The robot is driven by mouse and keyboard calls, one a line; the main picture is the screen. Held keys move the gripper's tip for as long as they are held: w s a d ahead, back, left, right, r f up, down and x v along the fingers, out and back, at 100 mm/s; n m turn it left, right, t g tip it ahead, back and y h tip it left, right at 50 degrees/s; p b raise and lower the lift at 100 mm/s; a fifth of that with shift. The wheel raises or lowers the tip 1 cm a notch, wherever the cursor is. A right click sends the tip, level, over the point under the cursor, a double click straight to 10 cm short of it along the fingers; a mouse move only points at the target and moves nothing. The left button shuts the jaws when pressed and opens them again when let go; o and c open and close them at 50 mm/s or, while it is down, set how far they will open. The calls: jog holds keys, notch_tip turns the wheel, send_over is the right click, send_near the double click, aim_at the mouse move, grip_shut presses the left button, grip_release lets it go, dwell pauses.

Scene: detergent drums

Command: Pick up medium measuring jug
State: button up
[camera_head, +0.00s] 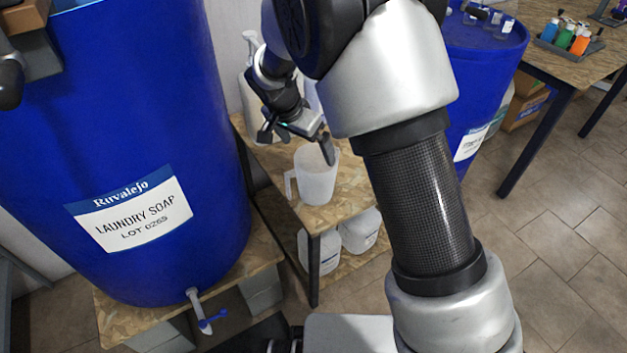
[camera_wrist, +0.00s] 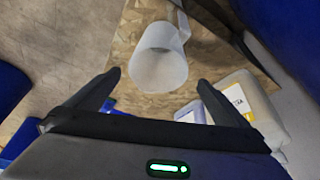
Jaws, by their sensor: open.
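A translucent white measuring jug (camera_head: 316,178) stands upright on a small chipboard table between the two blue drums, its handle toward the left in the head view. In the wrist view the jug (camera_wrist: 158,60) lies ahead of and between the fingers, with its handle at the upper right. My gripper (camera_head: 297,138) is open and empty. It hangs above and just behind the jug in the head view, and one finger overlaps the jug's rim there. In the wrist view the fingers of my gripper (camera_wrist: 157,86) are spread wide, and I see no contact with the jug.
A blue laundry soap drum (camera_head: 120,110) with a tap stands close at left. A second blue drum (camera_head: 490,60) stands at right. White containers (camera_head: 360,232) sit on the shelf below the chipboard table (camera_head: 350,190). Bottles with labels (camera_wrist: 240,100) stand near my gripper.

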jog(key=b, duration=0.2)
send_near(314, 161)
jog(key=f, duration=0.1)
jog(key=s+d+f, duration=0.2)
jog(key=shift+s+d+f, duration=0.25)
jog(key=shift+f, duration=0.15)
jog(key=c, duration=1.2)
